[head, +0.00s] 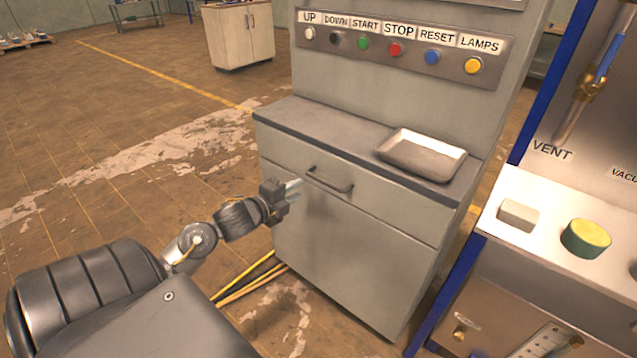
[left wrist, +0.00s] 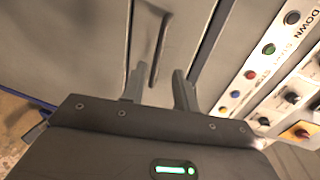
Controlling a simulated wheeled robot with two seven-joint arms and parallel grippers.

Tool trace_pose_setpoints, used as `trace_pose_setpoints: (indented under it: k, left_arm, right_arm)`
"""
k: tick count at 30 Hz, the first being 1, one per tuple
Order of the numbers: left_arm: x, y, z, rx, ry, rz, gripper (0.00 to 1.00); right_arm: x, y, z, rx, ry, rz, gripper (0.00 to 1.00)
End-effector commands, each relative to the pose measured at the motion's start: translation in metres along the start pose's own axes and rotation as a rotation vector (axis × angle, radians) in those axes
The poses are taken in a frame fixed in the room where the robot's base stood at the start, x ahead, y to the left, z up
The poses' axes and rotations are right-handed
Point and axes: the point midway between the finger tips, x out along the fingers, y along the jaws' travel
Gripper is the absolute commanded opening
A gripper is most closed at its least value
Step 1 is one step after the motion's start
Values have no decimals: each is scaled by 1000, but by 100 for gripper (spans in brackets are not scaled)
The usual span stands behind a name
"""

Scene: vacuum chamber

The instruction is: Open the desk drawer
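The desk drawer (head: 372,203) is the grey front under the desk's dark top, and it sits shut. Its dark bar handle (head: 329,180) runs across the upper left part of the front. My left gripper (head: 296,187) is just left of the handle, near the drawer front. In the left wrist view my left gripper (left wrist: 159,72) has its two fingers apart with nothing held. The handle (left wrist: 160,48) shows ahead of and between the fingertips there; I cannot tell whether they touch. My right gripper is not in view.
A shallow metal tray (head: 422,155) sits on the desk top (head: 330,132). A panel of labelled buttons (head: 400,45) rises behind it. The floor left of the desk is mostly free.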

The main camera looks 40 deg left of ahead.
Motion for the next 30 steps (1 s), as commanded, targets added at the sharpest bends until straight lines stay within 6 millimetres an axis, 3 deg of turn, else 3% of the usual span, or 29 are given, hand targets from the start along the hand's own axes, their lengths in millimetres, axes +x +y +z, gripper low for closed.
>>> trace_pose_setpoints:
  k: [5, 18, 24, 30]
  left_arm:
    - [16, 0, 0, -6, -1, -1, 30]
    - [92, 1, 0, -7, -1, 0, 30]
    - [106, 1, 0, -6, 0, 1, 30]
    - [108, 1, 0, -5, 0, 2, 30]
  right_arm:
    - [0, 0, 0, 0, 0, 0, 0]
    - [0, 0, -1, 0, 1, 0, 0]
    - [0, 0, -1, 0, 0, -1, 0]
    - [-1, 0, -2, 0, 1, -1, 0]
